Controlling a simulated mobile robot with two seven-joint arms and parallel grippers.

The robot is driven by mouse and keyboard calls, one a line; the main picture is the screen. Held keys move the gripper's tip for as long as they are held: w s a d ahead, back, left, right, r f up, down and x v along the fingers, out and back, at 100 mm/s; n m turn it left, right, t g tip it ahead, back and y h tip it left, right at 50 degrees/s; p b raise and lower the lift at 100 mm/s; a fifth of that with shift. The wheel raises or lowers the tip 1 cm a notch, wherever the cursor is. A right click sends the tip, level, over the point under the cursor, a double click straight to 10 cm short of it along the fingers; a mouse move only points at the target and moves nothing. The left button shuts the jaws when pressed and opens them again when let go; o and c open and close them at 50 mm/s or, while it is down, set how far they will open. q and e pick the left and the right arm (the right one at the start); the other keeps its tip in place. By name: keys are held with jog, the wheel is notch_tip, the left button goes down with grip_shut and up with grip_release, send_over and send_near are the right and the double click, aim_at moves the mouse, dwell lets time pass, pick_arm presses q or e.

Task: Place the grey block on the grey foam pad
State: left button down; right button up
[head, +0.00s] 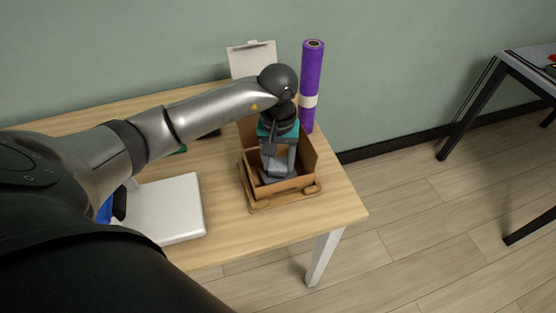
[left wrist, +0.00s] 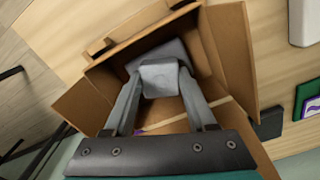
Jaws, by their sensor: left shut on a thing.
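A grey block (left wrist: 160,80) is held between the two fingers of my left gripper (left wrist: 158,82), which is shut on it. In the head view my left gripper (head: 278,160) reaches down into an open cardboard box (head: 307,160). The grey foam pad (left wrist: 172,51) lies inside the box, partly hidden behind the block in the left wrist view. The block is over or at the pad's edge; I cannot tell whether they touch. In the head view the gripper hides much of the box's inside. My right gripper is not in view.
The box stands near the right end of a wooden table (head: 225,180). A purple roll (head: 311,85) stands upright behind it, with a white open box (head: 250,59) beside that. Box flaps stand up around the gripper.

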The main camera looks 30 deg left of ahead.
aim_at(278, 164)
pick_arm(q)
jog(key=shift+f, duration=0.2)
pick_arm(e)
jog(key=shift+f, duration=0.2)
pick_arm(q)
jog(key=shift+c, duration=1.1)
grip_release()
jog(key=shift+r, duration=0.1)
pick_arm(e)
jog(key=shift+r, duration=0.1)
pick_arm(q)
jog(key=shift+r, duration=0.1)
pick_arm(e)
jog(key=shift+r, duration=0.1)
pick_arm(q)
jog(key=shift+r, duration=0.4)
notch_tip(278, 164, up, 11)
jog(key=p, duration=0.2)
jog(key=shift+r, duration=0.15)
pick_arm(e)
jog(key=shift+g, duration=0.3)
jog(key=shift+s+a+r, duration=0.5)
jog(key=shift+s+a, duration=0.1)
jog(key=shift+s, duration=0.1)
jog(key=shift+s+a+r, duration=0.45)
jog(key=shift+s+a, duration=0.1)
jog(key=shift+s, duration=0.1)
